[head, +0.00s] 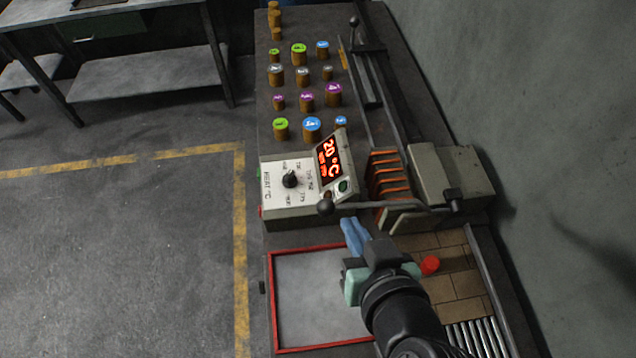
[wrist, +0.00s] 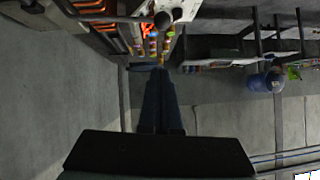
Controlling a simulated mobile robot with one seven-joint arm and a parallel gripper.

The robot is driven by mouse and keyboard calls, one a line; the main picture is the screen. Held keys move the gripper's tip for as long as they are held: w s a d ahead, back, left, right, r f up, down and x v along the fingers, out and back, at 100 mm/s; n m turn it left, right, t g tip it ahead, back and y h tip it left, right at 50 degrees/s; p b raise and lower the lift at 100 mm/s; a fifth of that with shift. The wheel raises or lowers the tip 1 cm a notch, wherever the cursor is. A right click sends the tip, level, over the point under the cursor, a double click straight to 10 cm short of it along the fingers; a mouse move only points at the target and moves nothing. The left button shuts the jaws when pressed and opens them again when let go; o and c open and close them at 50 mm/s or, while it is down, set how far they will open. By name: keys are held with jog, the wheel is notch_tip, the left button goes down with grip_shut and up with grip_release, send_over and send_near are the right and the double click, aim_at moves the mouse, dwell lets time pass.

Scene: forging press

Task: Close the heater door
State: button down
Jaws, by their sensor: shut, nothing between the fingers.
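The heater (head: 458,178) is a grey box on the right of the bench, with orange glowing bars (head: 388,172) exposed at its left. They also show at the top of the wrist view (wrist: 92,8). A pale panel (head: 402,219), apparently the heater door, stands at the near side of the bars, which are uncovered. A long lever with a dark ball knob (head: 325,207) reaches left from the heater. The knob also shows in the wrist view (wrist: 162,20). My gripper (head: 350,228) has its blue fingers shut and empty, just below the knob and left of the panel, apparently not touching either.
A control box (head: 290,187) with a dial and a red "20°C" display sits left of the heater. Several coloured-top cylinders (head: 303,75) stand behind it. A red-framed plate (head: 315,290) lies in front. A red knob (head: 430,265) is right of my gripper.

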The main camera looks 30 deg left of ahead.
jog(key=s+f+p+x, duration=0.1)
jog(key=f+p+x, duration=0.1)
jog(key=x, duration=1)
jog(key=shift+f+p, duration=0.35)
jog(key=shift+p, duration=0.55)
jog(key=shift+s+d, duration=0.1)
